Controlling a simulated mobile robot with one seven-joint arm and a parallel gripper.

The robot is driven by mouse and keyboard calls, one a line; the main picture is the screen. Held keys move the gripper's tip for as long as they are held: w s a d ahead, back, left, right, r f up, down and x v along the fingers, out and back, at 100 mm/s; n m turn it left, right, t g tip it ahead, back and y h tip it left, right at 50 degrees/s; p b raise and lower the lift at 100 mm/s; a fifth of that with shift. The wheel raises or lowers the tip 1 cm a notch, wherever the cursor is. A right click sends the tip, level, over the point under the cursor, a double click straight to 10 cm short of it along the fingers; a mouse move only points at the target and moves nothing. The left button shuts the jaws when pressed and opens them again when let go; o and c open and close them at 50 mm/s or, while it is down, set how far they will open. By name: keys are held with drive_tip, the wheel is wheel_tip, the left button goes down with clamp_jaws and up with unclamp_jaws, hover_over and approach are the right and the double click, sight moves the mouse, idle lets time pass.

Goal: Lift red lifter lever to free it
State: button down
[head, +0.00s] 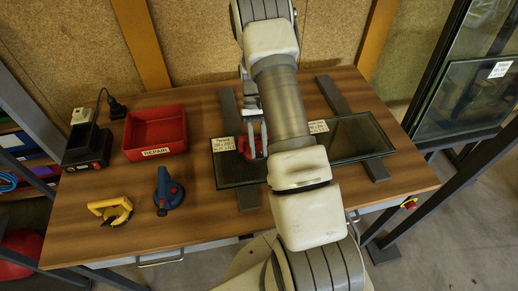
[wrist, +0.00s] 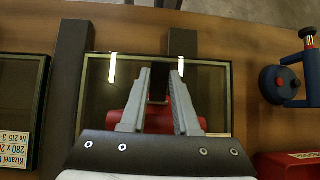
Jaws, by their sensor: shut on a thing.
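The red lifter (head: 258,147) sits on a dark glass pane (head: 238,180) on the wooden table. In the head view it is mostly hidden behind my arm and fingers. In the wrist view its red body (wrist: 124,101) shows behind and beside my fingers. My gripper (wrist: 159,72) points down at the lifter, its fingers a little apart, and is shut on a dark part between them, which looks like the lifter's lever. The fingers also show in the head view (head: 254,130). The contact itself is partly hidden, and I cannot tell how far the lever is raised.
A second glass pane (head: 358,138) lies to the right; dark bars (head: 327,92) support the panes. On the left are a red bin (head: 155,130), a black charger (head: 88,147), a blue lifter (head: 169,193) and a yellow lifter (head: 112,211). Framed glass (head: 467,95) stands at the right.

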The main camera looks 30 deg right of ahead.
drive_tip(key=shift+w+d+g+y, duration=0.15)
drive_tip(key=shift+w+g+y, duration=0.2)
drive_tip(key=shift+g, duration=0.45)
drive_tip(key=shift+r, duration=0.1)
drive_tip(key=c, duration=0.6)
unclamp_jaws()
drive_tip(key=shift+c, duration=0.2)
drive_tip(key=shift+w, duration=0.1)
drive_tip(key=b+v, duration=0.1)
drive_tip(key=v, duration=1.1)
